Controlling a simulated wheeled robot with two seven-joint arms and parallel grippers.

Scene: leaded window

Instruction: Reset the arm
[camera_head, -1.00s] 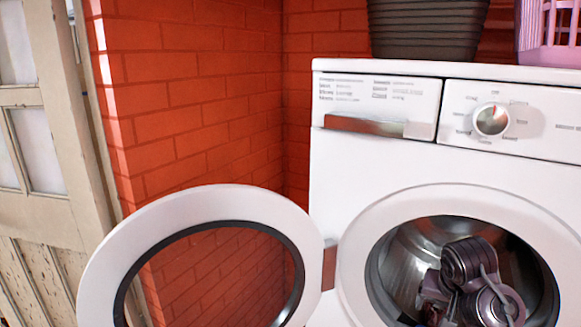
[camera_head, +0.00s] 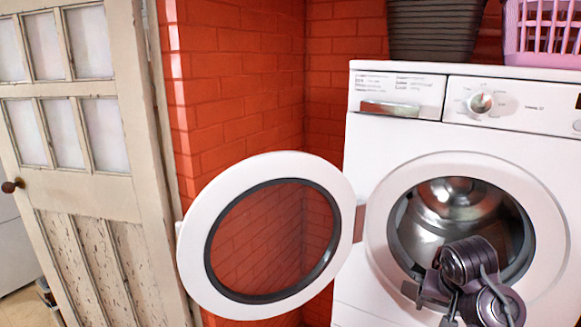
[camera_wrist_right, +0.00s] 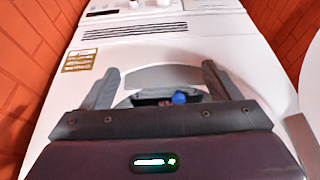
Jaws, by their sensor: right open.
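My right gripper (camera_head: 432,294) is in front of the lower part of the washing machine's (camera_head: 365,230) round opening, low at the right in the head view. In the right wrist view its two fingers (camera_wrist_right: 158,85) stand wide apart with nothing between them. Beyond them is a white surface with a dark recess, where a small blue item (camera_wrist_right: 180,97) shows. My left gripper is not in view.
The round machine door (camera_head: 225,192) stands open to the left. A dark basket (camera_head: 435,30) and a pink basket (camera_head: 540,38) sit on top. A cream panelled door (camera_head: 90,195) is at far left, beside a red brick wall (camera_head: 235,85).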

